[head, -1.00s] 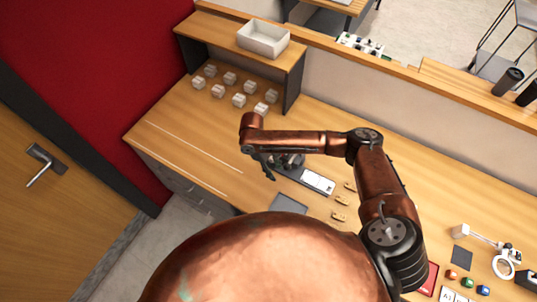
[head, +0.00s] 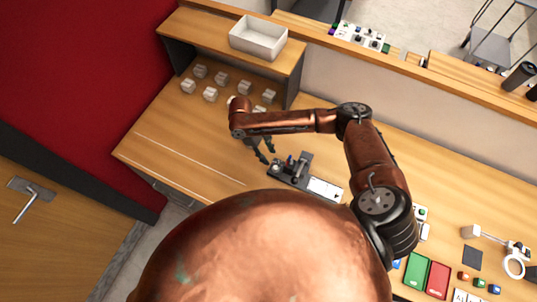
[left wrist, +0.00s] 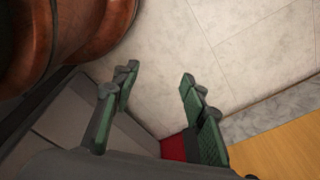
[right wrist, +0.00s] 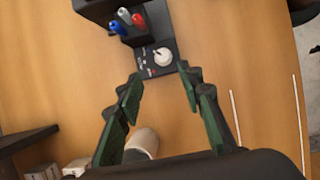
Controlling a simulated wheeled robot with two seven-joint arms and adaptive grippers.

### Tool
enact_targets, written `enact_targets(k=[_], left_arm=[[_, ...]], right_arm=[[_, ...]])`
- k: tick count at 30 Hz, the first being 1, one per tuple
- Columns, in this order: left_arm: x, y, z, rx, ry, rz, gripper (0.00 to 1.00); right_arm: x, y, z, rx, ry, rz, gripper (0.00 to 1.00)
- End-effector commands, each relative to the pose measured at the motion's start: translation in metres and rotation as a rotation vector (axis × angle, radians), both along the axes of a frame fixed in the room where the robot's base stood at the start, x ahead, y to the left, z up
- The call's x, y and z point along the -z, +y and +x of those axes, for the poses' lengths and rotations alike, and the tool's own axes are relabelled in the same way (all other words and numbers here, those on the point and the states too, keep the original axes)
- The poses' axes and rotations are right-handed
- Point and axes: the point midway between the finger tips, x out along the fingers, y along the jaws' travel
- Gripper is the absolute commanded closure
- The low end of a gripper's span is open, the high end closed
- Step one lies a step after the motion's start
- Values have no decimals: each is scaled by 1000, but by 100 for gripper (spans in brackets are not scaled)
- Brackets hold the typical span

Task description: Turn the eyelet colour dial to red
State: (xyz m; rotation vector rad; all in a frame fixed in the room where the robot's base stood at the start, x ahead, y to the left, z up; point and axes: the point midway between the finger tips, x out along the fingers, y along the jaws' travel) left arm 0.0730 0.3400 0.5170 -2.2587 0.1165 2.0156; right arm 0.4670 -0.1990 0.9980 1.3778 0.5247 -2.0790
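A dark device (head: 290,170) stands on the wooden desk, with a white-faced panel (head: 325,188) beside it. In the right wrist view, a round white dial knob (right wrist: 162,56) sits on its dark front plate (right wrist: 150,72); small red and white marks show there, too small to read. Blue, red and white pegs (right wrist: 124,17) stand behind the knob. My right gripper (right wrist: 160,78) is open and empty, its fingertips just short of the knob and apart from it. In the head view this gripper (head: 266,152) is left of the device. My left gripper (left wrist: 158,75) is open and empty above the floor.
Several clear cubes (head: 210,94) lie under a wooden shelf bearing a white bin (head: 258,37). A pale rounded object (right wrist: 143,140) lies below the right fingers. Green (head: 416,271) and red (head: 438,279) trays and a magnifier lamp (head: 514,262) are at right. The desk's left part is clear.

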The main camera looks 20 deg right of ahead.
Motion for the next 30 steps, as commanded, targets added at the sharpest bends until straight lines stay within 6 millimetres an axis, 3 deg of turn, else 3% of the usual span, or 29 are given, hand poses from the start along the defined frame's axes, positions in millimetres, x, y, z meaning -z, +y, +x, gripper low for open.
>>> enact_targets(k=[7, 16, 25, 30], left_arm=[[-5, -1, -4, -2, 4, -2, 60], [-8, 1, -51, -13, 62, 2, 60], [-11, -2, -3, -3, 1, -2, 60], [-11, -1, -4, -2, 3, -2, 60]], right_arm=[[29, -4, -13, -10, 2, -2, 66], [65, -14, -19, -12, 3, -2, 66], [70, -16, -21, -10, 1, -1, 66], [70, -16, -21, -10, 1, -1, 73]])
